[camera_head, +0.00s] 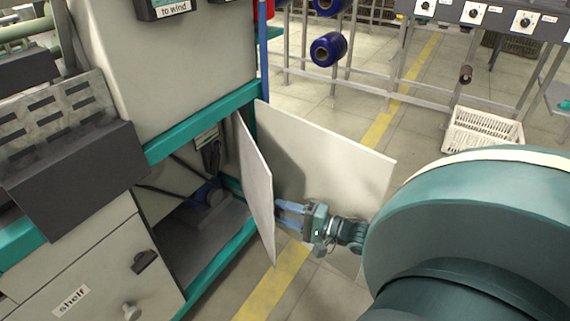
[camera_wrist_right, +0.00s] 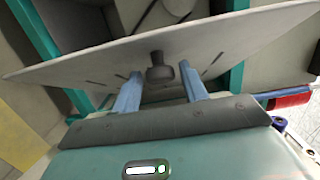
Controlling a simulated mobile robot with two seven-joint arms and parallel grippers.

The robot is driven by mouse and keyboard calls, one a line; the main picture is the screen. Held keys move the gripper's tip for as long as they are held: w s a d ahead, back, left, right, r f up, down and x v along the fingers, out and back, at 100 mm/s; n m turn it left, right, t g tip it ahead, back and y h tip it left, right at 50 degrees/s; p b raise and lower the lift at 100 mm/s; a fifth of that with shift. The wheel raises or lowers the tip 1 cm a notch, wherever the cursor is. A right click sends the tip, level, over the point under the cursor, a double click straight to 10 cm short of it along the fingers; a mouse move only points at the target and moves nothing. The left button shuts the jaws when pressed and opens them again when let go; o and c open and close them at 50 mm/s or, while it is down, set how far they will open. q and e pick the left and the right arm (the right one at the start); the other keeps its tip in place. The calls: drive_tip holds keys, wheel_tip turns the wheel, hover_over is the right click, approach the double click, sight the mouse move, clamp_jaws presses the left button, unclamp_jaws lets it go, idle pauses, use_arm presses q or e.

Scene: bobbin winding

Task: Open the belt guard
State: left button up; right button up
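Two pale panels stand swung out at the machine's open lower bay: a narrow-looking near panel (camera_head: 257,190) and a wider one (camera_head: 330,155) behind it. I cannot tell for sure which is the belt guard. My right gripper (camera_head: 283,214) is at the right face of the near panel, low down. In the right wrist view, a pale panel (camera_wrist_right: 70,70) with dark slots bears a dark knob (camera_wrist_right: 160,72). The fingers of my right gripper (camera_wrist_right: 161,88) are apart on both sides of the knob, with gaps visible. My left gripper is not in view.
The open bay shows a blue motor-like part (camera_head: 209,194) and dark belts. A teal frame (camera_head: 205,275) edges it. A drawer marked "shelf" (camera_head: 95,275) is at lower left. A white crate (camera_head: 482,132) stands on the floor at right. My arm covers the lower right.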

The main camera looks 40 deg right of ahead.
drive_tip(key=shift+o, duration=0.6)
use_arm(q)
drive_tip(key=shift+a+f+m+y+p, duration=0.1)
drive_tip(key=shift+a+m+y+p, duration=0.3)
drive_tip(key=shift+p, duration=1.6)
use_arm(e)
drive_tip(key=v, duration=1.3)
drive_tip(key=shift+c, duration=0.3)
